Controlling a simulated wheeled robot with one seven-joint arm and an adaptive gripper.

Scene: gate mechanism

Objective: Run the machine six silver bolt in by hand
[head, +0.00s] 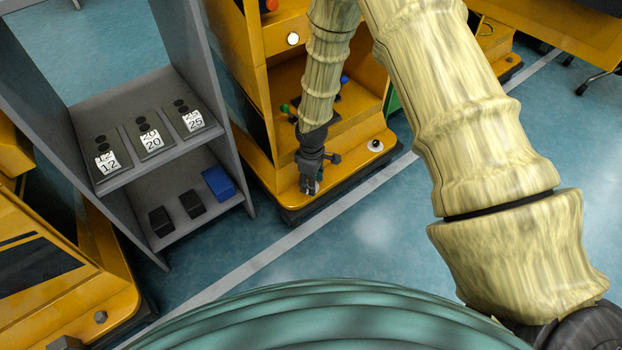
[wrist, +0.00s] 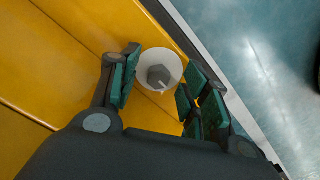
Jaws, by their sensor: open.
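A silver-grey hex bolt (wrist: 158,76) with a dark index line sits on a round white disc (wrist: 173,58) on the yellow machine ledge. In the wrist view it lies between the tips of my open gripper (wrist: 161,74), with a gap on both sides. The fingers have green pads. In the head view my gripper (head: 311,184) points down at the front ledge of the yellow machine (head: 275,172) and largely hides the bolt. How high the fingertips are above the ledge cannot be told.
A second white disc with a dark knob (head: 375,145) stands on the ledge to the right. A grey shelf (head: 110,185) with number-labelled blocks and a blue box (head: 218,182) stands to the left. The floor (head: 375,235) in front is clear.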

